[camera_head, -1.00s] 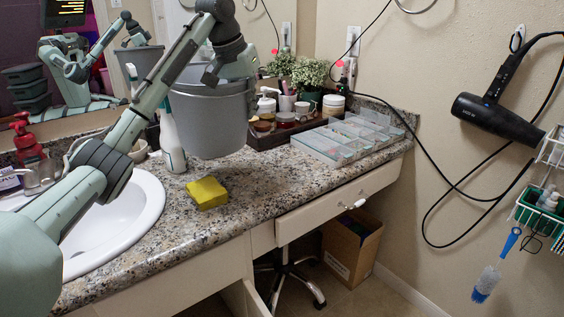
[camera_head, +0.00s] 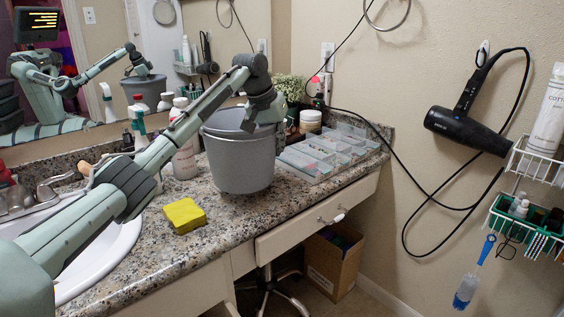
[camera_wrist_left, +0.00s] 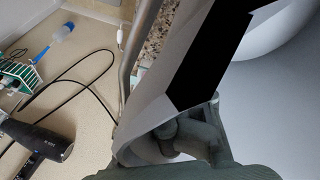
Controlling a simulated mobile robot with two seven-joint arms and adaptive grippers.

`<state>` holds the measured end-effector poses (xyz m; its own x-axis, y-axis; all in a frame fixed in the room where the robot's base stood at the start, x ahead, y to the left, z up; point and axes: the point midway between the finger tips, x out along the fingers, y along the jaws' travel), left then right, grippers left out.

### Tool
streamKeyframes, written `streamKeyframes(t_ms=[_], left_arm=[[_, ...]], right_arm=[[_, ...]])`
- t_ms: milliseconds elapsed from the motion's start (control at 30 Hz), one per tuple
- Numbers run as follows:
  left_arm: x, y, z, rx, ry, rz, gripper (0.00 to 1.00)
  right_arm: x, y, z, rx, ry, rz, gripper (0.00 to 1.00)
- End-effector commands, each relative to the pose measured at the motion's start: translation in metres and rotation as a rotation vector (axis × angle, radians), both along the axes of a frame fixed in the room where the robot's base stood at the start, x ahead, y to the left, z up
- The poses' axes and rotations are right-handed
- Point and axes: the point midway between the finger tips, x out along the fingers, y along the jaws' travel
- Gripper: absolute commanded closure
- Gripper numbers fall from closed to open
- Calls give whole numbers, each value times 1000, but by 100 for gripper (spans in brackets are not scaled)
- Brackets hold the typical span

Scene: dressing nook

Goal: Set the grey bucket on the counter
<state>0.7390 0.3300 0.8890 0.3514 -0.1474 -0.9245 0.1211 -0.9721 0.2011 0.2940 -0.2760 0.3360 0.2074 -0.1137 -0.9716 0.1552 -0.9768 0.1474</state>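The grey bucket (camera_head: 240,160) is upright over the granite counter (camera_head: 215,232), right of the yellow sponge. Its base is at the counter surface; I cannot tell whether it touches or is just above. My left gripper (camera_head: 259,112) comes from above, shut on the bucket's rim. In the left wrist view, the bucket's grey wall (camera_wrist_left: 285,110) fills the right side, with the gripper (camera_wrist_left: 185,135) at the rim. The fingertips are largely hidden. My right gripper is not in view.
The yellow sponge (camera_head: 184,215) lies left of the bucket. White bottles (camera_head: 184,150) stand behind it. A clear compartment organiser (camera_head: 312,160) is close on the right. The sink (camera_head: 100,255) is front left. A black hair dryer (camera_head: 465,130) hangs on the wall.

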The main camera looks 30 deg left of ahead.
Motion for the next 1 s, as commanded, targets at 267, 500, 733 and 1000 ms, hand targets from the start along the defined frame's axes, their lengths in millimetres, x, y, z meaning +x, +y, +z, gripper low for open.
streamKeyframes(t_ms=[267, 500, 733, 1000], left_arm=[[0, 0, -33, 1, 2, 0, 100], [1, 0, -39, 0, -2, -1, 100], [0, 0, -43, 0, 0, 0, 100], [0, 0, -43, 0, 1, 0, 75]], right_arm=[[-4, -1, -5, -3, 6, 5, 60], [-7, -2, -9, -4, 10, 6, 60], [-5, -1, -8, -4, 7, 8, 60], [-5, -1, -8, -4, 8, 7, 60]])
